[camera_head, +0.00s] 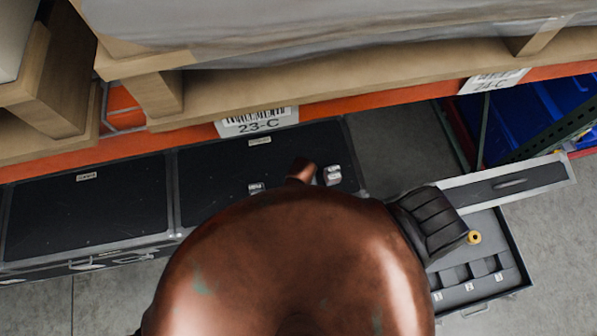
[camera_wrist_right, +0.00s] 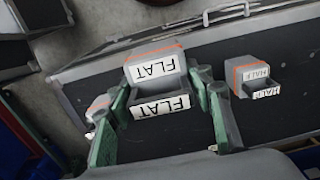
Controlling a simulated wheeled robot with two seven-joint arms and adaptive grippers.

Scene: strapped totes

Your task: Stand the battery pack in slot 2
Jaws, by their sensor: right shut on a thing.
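In the right wrist view my right gripper (camera_wrist_right: 165,98) has its green fingers on either side of a grey battery pack (camera_wrist_right: 158,66) with an orange line and FLAT labels. The fingers are closed on it, over a dark case top. In the head view, the right gripper is hidden behind a large copper-coloured form. An open case (camera_head: 510,290) at the lower right has slots labelled 1, 2 and 3. Slot 2 (camera_head: 463,273) is the middle one and its inside looks dark. My left gripper is not in view.
A similar pack labelled HALF (camera_wrist_right: 250,75) stands to the right of the held pack. Another orange-striped pack (camera_wrist_right: 98,106) is partly hidden by the left finger. Dark cases (camera_head: 88,205) line the shelf front. The orange shelf beam (camera_head: 180,140) and pallets are above. Grey floor lies around the slotted case.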

